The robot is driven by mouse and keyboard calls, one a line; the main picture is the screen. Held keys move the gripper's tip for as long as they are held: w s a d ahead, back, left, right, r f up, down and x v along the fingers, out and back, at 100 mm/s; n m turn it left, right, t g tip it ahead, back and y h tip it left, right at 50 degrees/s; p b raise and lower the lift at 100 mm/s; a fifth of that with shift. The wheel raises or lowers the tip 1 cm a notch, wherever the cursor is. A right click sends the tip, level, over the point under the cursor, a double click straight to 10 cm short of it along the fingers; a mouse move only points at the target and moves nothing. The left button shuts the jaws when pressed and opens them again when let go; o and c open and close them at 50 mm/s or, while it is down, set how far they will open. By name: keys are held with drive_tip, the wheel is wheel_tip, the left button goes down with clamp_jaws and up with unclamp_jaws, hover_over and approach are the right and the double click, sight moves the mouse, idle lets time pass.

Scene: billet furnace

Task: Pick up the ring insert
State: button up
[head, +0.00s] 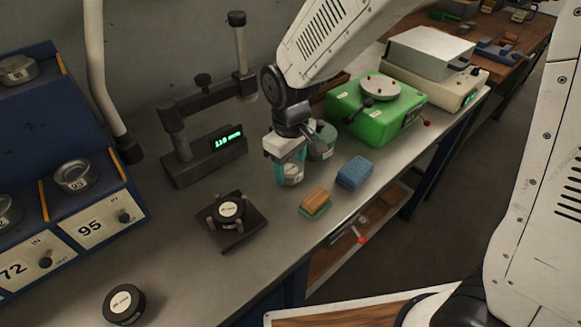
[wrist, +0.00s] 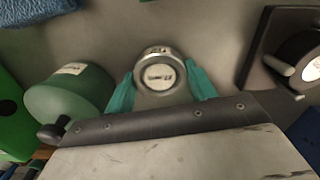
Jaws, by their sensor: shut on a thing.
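The ring insert (wrist: 160,75) is a round silver metal piece with a pale label on its face. In the wrist view it sits between the two teal fingers of my gripper (wrist: 160,88), which is shut on it. In the head view my gripper (head: 288,172) points down over the bench, and the ring insert (head: 293,178) shows partly between the teal fingers. I cannot tell whether the insert still touches the bench top.
A green jar (head: 322,142) stands close behind my gripper. A blue sponge (head: 354,172) and an orange-green sponge (head: 315,202) lie to the right. A black fixture (head: 245,238) holding a black disc, a gauge (head: 205,155) and a green machine (head: 375,108) stand around.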

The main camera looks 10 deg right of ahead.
sight(291, 170)
drive_tip(key=r, duration=0.1)
drive_tip(key=s+r, duration=0.1)
drive_tip(key=r, duration=0.1)
drive_tip(key=s, duration=0.8)
drive_tip(key=s+r, duration=0.1)
drive_tip(key=s, duration=0.4)
drive_tip(key=shift+d, duration=0.4)
drive_tip(key=shift+s, duration=0.7)
drive_tip(key=shift+s+a, duration=0.15)
drive_tip(key=shift+s, duration=0.2)
drive_tip(key=shift+n, duration=0.4)
drive_tip(key=w+a+r, duration=0.1)
drive_tip(key=a, duration=0.2)
drive_tip(key=w+a, duration=0.1)
drive_tip(key=a, duration=0.1)
drive_tip(key=w+a+r, duration=0.1)
drive_tip(key=a, duration=0.2)
drive_tip(key=shift+w+a+r, duration=0.1)
drive_tip(key=shift+a+r, duration=0.2)
drive_tip(key=a+r, duration=0.1)
drive_tip(key=w+a+r, duration=0.1)
drive_tip(key=a, duration=0.1)
drive_tip(key=w+a+r, duration=0.1)
drive_tip(key=a, duration=0.1)
drive_tip(key=shift+w+r, duration=0.15)
drive_tip(key=shift+m, duration=0.4)
drive_tip(key=shift+w+a+f, duration=0.1)
drive_tip(key=shift+a+f, duration=0.05)
drive_tip(key=shift+f, duration=2.35)
